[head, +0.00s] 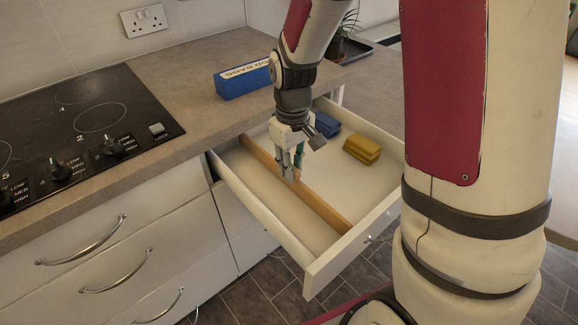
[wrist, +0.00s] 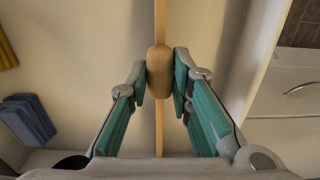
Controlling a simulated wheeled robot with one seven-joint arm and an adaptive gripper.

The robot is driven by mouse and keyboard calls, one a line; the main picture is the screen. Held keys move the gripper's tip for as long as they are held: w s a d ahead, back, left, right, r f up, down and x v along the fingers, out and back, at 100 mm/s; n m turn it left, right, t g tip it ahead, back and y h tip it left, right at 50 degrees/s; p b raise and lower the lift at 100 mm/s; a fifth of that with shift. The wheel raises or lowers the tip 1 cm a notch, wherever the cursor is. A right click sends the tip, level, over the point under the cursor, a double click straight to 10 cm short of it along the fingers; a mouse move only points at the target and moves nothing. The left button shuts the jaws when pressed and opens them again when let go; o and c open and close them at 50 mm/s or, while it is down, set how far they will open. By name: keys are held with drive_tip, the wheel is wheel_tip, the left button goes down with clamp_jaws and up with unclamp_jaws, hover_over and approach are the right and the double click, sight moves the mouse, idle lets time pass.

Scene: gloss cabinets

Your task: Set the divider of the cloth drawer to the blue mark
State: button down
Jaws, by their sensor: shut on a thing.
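The cloth drawer (head: 262,213) is pulled open under the counter. Its wooden divider (head: 325,212) runs from back to front, nearer the drawer's left wall; it also shows in the wrist view (wrist: 160,28). My gripper (head: 291,172) reaches down into the drawer from above. In the wrist view, the gripper's green-sided fingers (wrist: 160,88) are shut on the rounded wooden knob (wrist: 159,66) of the divider. A folded blue cloth (head: 327,124) and a folded yellow cloth (head: 362,149) lie right of the divider. I cannot make out the blue mark in either view.
A black hob (head: 88,122) is on the counter at left. A potted plant (head: 348,40) stands at the back. The drawer floor left of the divider is clear.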

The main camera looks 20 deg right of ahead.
drive_tip(key=w+d, duration=0.1)
drive_tip(key=d, duration=0.3)
drive_tip(key=w+d, duration=0.1)
drive_tip(key=d, duration=0.2)
drive_tip(key=w+d, duration=0.1)
drive_tip(key=d, duration=0.3)
drive_tip(key=shift+w+d, duration=0.3)
drive_tip(key=shift+w, duration=0.1)
drive_tip(key=c, duration=1.4)
unclamp_jaws()
drive_tip(key=shift+c, duration=0.2)
wheel_tip(320, 180, up, 12)
